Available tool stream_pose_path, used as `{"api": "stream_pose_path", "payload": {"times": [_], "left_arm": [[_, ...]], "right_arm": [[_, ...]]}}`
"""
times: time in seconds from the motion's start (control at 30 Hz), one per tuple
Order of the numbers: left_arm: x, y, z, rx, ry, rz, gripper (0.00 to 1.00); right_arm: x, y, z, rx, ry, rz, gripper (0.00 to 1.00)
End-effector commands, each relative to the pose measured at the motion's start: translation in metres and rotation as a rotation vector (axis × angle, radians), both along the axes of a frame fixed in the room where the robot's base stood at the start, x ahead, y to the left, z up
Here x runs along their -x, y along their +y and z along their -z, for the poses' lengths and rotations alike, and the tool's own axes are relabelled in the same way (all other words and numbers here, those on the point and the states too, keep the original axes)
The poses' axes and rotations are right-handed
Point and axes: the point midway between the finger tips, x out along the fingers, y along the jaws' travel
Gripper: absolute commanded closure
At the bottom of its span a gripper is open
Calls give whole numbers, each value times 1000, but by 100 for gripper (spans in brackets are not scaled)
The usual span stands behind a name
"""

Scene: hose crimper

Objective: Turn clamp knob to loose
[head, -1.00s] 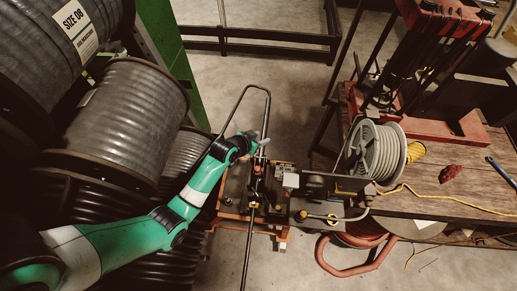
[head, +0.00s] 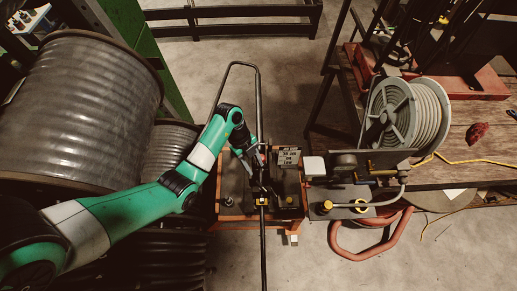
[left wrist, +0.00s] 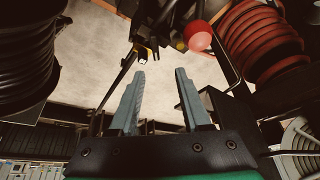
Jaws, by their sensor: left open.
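The crimper machine (head: 262,185) stands on an orange base in the middle of the head view, with a long dark bar running past it. My left gripper (head: 246,160) is over the machine's left side, partly hidden by its own wrist. In the left wrist view its two grey fingers (left wrist: 159,73) are apart with nothing between them. Beyond the fingertips are a dark fitting with a yellow part (left wrist: 142,54) and a round red knob (left wrist: 198,37), both apart from the fingers. I cannot tell which part is the clamp knob. My right gripper is in neither view.
Large hose reels (head: 85,110) crowd the left side. A wooden bench (head: 465,150) with a grey hose reel (head: 408,112) stands at the right. A red hose loop (head: 370,243) lies beside the machine. Bare floor shows behind and in front.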

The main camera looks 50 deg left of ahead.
Motion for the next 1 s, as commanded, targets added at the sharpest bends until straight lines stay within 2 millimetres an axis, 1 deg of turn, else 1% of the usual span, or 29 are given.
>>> {"api": "stream_pose_path", "payload": {"times": [0.07,0.17,0.27,0.37,0.6,0.7,0.83,1.0], "left_arm": [[7,3,2,-15,38,-9,52],[7,3,3,-16,40,-9,52],[7,0,11,-14,38,-8,52],[6,-7,28,-14,39,-6,52],[4,-27,80,-14,38,-6,52],[3,-34,96,-14,37,-5,52],[2,-40,107,-14,35,-6,52],[2,-41,109,-15,34,-6,52]], "right_arm": [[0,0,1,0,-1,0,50],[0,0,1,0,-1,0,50],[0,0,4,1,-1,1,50],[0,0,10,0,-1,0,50],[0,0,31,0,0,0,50],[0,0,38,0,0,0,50],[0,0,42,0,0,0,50],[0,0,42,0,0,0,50]]}}
